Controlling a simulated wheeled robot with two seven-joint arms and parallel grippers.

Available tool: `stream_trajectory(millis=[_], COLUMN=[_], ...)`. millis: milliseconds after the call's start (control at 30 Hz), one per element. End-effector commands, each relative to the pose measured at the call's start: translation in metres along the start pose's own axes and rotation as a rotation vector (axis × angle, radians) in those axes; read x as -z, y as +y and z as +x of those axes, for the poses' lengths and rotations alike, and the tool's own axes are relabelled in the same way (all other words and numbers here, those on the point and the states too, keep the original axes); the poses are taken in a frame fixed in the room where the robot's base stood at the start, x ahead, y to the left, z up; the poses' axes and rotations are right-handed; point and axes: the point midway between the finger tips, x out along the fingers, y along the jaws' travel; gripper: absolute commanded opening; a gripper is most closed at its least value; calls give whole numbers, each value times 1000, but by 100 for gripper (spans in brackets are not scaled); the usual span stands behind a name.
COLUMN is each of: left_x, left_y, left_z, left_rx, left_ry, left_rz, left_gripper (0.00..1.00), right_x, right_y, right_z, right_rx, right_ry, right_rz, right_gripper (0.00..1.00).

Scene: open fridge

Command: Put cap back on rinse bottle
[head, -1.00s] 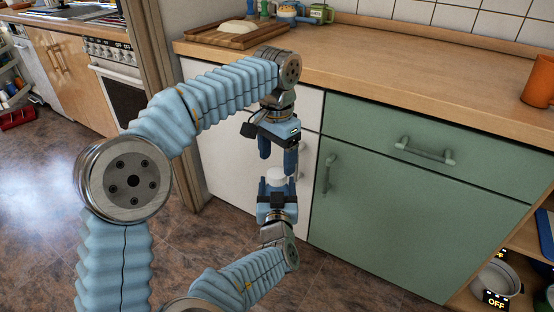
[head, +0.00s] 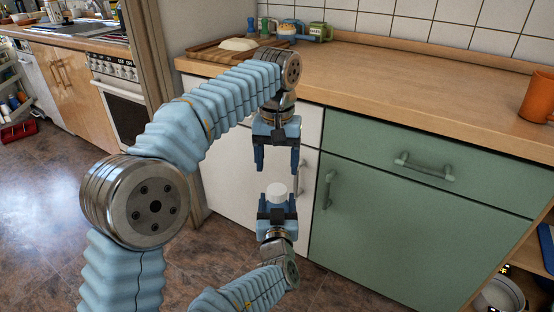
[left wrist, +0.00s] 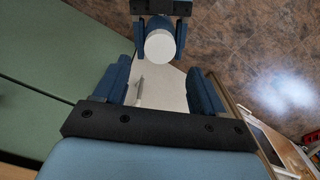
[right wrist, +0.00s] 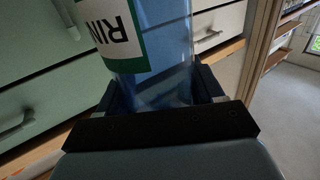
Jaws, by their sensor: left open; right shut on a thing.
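The rinse bottle (right wrist: 165,40) is blue and see-through, with a white and green label reading "RIN" in the right wrist view. My right gripper (head: 277,204) is shut around it and holds it off the floor, in front of the cabinets. A round white cap (head: 276,189) sits on the bottle's top; it shows as a white disc in the left wrist view (left wrist: 160,46). Whether it is seated fully cannot be told. My left gripper (head: 277,166) is open and empty, just above the cap, its fingers pointing down and apart from it.
A wooden counter (head: 400,90) runs behind, above a white cabinet and a green cabinet (head: 400,220). On it are a cutting board (head: 215,52) with a pale loaf and an orange mug (head: 538,97). Open floor (head: 50,210) lies to the left.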

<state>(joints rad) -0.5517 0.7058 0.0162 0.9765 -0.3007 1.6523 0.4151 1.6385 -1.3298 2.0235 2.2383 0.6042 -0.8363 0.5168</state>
Motion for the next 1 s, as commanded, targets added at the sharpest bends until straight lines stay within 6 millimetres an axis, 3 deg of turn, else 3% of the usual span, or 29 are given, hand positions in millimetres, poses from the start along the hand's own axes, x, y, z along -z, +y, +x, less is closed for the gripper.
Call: stream_trajectory(millis=[500,933,1000], left_x=[0,0,0], left_y=[0,0,0], left_z=[68,78,78], left_rx=[1,0,0], left_ry=[-1,0,0], left_rz=[2,2,2], left_gripper=[70,70,60], right_x=[0,0,0], right_y=[0,0,0], right_z=[0,0,0], right_rx=[0,0,0], right_ry=[0,0,0], right_rz=[0,0,0], right_gripper=[0,0,0])
